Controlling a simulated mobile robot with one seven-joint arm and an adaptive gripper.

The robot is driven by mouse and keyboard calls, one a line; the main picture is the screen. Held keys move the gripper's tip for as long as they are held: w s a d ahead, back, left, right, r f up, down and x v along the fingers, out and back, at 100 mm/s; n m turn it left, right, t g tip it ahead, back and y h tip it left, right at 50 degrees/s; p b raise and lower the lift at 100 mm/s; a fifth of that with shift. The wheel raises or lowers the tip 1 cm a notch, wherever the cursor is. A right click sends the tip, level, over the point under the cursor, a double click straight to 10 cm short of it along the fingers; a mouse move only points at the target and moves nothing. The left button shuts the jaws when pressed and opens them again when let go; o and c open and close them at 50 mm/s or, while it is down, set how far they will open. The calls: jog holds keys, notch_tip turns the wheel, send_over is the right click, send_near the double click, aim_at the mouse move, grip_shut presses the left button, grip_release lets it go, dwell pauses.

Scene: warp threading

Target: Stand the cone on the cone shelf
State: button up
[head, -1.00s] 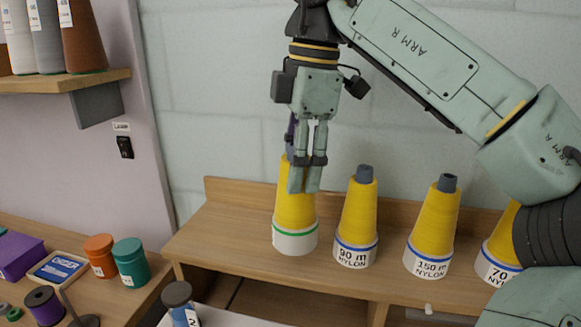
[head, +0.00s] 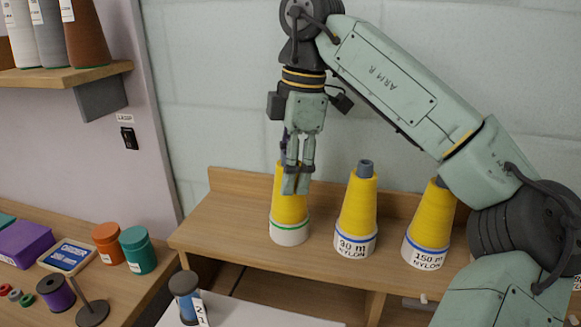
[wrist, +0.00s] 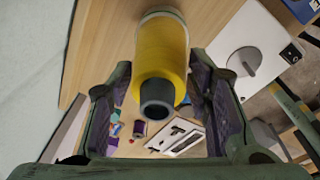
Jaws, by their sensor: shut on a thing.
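The yellow cone (head: 290,207) with a green-edged white base stands upright at the left end of the wooden cone shelf (head: 216,215). Its base appears to be on the shelf, though I cannot tell if it bears its full weight. My gripper (head: 296,185) points down and is shut on this cone near its top. The fingers hide part of the cone's upper side. In the wrist view the yellow cone (wrist: 161,60) lies between the two fingers (wrist: 160,100), its grey tip toward the camera.
To the right on the shelf stand a yellow 90 m nylon cone (head: 357,210) and a yellow 150 m nylon cone (head: 430,225). A blue spool (head: 186,297) stands in front. Orange (head: 108,242) and teal (head: 138,250) spools stand on the left table. The wall is close behind.

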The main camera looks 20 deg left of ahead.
jog(key=o, duration=1.5)
jog(key=shift+f, duration=0.1)
jog(key=shift+c, duration=0.2)
jog(key=shift+w+d+r, duration=0.1)
jog(key=shift+d+r, duration=0.05)
jog(key=shift+r, duration=1.15)
jog(key=shift+s+d+r, duration=0.1)
jog(key=shift+d+r, duration=0.05)
jog(key=shift+r, duration=1.15)
jog(key=shift+w+d+r, duration=0.1)
jog(key=shift+d+r, duration=0.05)
jog(key=shift+r, duration=1.15)
